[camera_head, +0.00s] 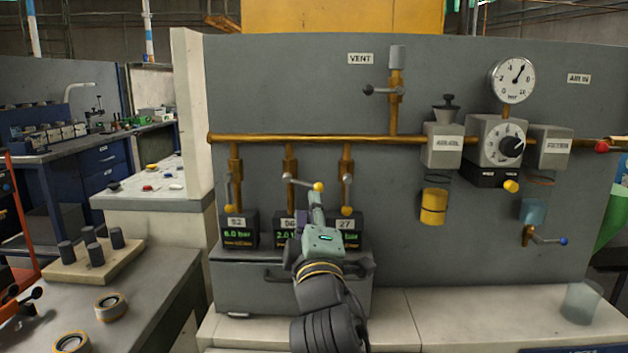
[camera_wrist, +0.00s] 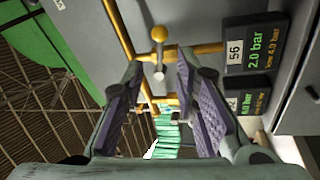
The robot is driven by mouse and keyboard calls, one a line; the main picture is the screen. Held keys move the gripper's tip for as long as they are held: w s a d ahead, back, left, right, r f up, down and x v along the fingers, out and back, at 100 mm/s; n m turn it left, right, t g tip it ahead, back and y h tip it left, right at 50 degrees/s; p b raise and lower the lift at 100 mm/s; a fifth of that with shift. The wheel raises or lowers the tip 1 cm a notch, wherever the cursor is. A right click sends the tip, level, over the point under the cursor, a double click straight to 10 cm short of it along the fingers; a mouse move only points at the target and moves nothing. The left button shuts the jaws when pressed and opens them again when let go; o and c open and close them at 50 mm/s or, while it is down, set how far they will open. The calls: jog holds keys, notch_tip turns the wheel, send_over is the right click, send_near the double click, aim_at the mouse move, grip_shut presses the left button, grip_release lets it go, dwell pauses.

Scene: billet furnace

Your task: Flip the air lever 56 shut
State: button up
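The air lever 56 (camera_head: 303,183) is on the middle brass drop pipe. It lies across the pipe, tilted slightly down to the right, with a yellow knob. In the wrist view the lever (camera_wrist: 159,57) also crosses its pipe. Its display (camera_wrist: 249,50) reads 56 and 2.0 bar; in the head view my gripper partly hides this display (camera_head: 286,236). My gripper (camera_head: 316,198) is just below the knob in the head view. In the wrist view my gripper (camera_wrist: 160,72) is open, with the lever seen between its fingertips; I cannot tell whether they touch it.
Neighbouring levers, 52 (camera_head: 228,190) on the left and 27 (camera_head: 347,192) on the right, hang down along their pipes. A horizontal brass pipe (camera_head: 270,139) runs above. A grey box with a handle (camera_head: 240,288) stands below the displays. The right panel holds a gauge (camera_head: 512,80) and regulator.

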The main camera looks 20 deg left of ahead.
aim_at(308, 186)
jog(key=p+x, duration=0.2)
jog(key=x, duration=0.7)
jog(key=shift+a+r, duration=0.1)
grip_shut()
dwell(0.5)
